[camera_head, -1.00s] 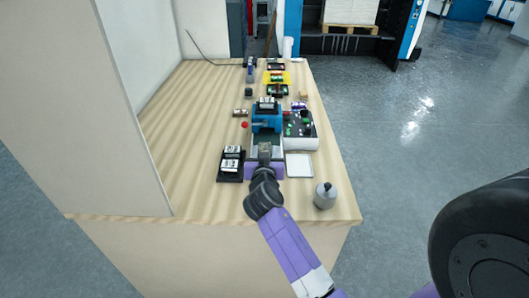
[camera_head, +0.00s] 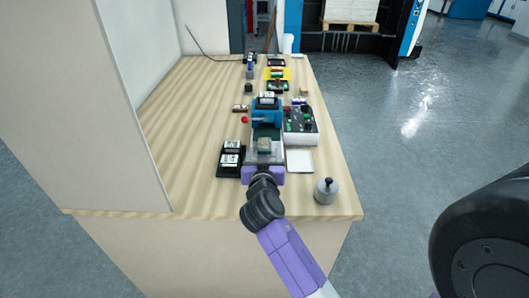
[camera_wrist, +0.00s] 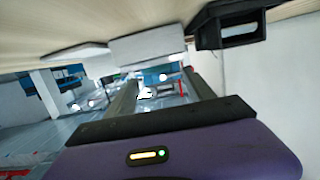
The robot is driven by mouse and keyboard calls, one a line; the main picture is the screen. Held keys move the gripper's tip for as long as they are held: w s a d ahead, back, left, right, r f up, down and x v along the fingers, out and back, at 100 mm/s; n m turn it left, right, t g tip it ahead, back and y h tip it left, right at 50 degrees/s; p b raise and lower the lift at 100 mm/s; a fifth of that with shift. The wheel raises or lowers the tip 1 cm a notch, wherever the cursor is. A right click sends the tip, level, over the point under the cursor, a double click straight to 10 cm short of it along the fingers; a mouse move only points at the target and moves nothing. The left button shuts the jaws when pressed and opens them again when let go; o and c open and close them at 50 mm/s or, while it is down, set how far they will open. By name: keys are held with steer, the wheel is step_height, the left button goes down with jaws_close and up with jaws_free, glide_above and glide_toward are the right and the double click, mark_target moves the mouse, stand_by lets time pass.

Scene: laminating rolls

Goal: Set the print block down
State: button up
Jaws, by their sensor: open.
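A small block with a greenish-grey top (camera_head: 264,145), seemingly the print block, sits on the pale bed (camera_head: 250,155) in front of the blue press (camera_head: 267,114) in the head view. My gripper (camera_head: 264,162) is on the near side of that block. In the wrist view my gripper (camera_wrist: 162,83) has its two fingers apart, with nothing held between them. The pale front of the bed (camera_wrist: 148,47) shows beyond the fingers. The exact gap between fingertips and block is hard to tell.
A black rack (camera_head: 222,170) with white-topped blocks stands left of the bed. A white tray (camera_head: 299,161) and a grey weighted knob (camera_head: 326,191) are on the right. A control box (camera_head: 301,125) is beside the press. The left tabletop is largely clear.

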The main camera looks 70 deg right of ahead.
steer(key=shift+o, duration=0.5)
steer(key=shift+v, duration=1)
step_height(320, 180, up, 2)
steer(key=w, duration=0.2)
step_height(320, 180, up, 10)
steer(key=m+g+y, duration=0.3)
steer(key=y, duration=0.1)
glide_above(265, 144)
steer(key=s+a+f+n+y, duration=0.2)
steer(key=a+f+n+y, duration=0.1)
steer(key=a+f+y, duration=0.25)
steer(key=shift+h, duration=0.45)
steer(key=shift+d+p+x, duration=0.2)
steer(key=shift+p+x, duration=0.25)
steer(key=shift+x, duration=3.8)
steer(key=shift+s+r+g, duration=0.1)
steer(key=shift+s+g, duration=0.05)
steer(key=shift+g, duration=0.15)
jaws_close()
